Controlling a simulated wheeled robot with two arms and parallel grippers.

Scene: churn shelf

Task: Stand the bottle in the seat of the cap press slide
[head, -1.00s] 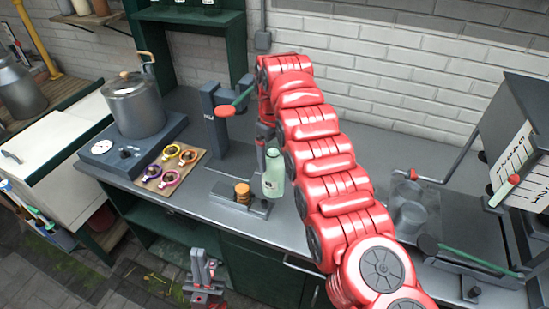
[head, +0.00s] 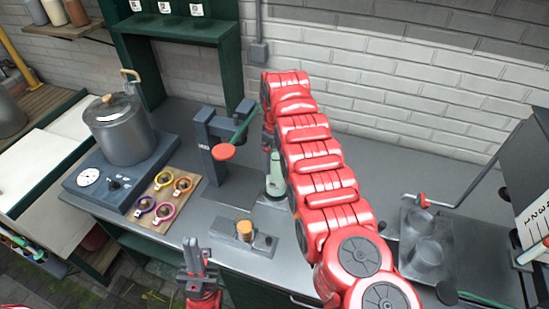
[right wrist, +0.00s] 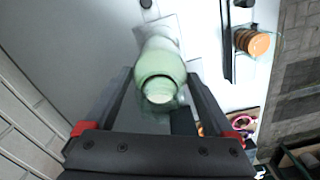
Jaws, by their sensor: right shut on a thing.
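A pale green bottle (head: 275,180) is upright near the middle of the bench in the head view, partly hidden by my right arm. My right gripper (head: 269,143), mostly hidden by its own arm, is shut on it. In the right wrist view the bottle (right wrist: 160,62) is between the two fingers of my right gripper (right wrist: 160,82). The dark grey cap press (head: 213,130), with a green lever and red knob, stands left of the bottle. I cannot make out its slide seat clearly. My left gripper (head: 197,255) is low in front of the bench, empty; its finger gap is unclear.
A grey plate (head: 262,243) with an orange-brown ribbed stack (head: 244,230) lies near the front edge. A pot (head: 120,130) on a hotplate and a board of coloured rings (head: 157,200) are left. A metal fixture with cups (head: 428,250) is right.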

